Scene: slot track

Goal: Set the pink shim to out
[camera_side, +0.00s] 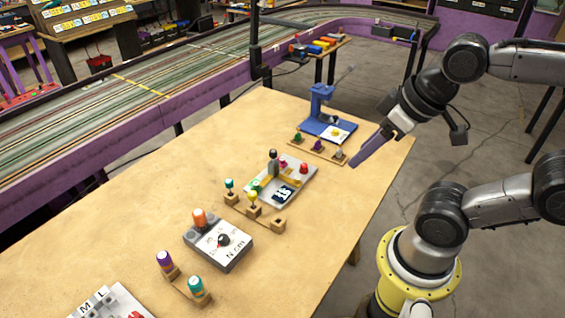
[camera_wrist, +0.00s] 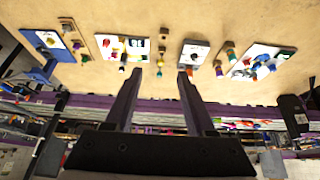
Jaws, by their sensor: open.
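A small pink piece (camera_side: 283,161), which looks like the pink shim, stands on a white board (camera_side: 262,199) with a dark readout near the table's middle. Beside it are a dark upright post and a red knob (camera_side: 303,168). The shim is too small to tell its setting. The white board also shows in the wrist view (camera_wrist: 110,37), left of centre. My gripper (camera_side: 355,164) hangs above the table's right edge, right of the board and apart from it. In the wrist view its two purple fingers (camera_wrist: 158,75) are spread, with nothing held between them.
A blue press (camera_side: 322,100) stands at the back, with a row of small knobs in front. A wooden strip with green and yellow knobs (camera_side: 253,202) lies before the board. A grey dial box (camera_side: 218,243) is nearer. The table's right front is clear.

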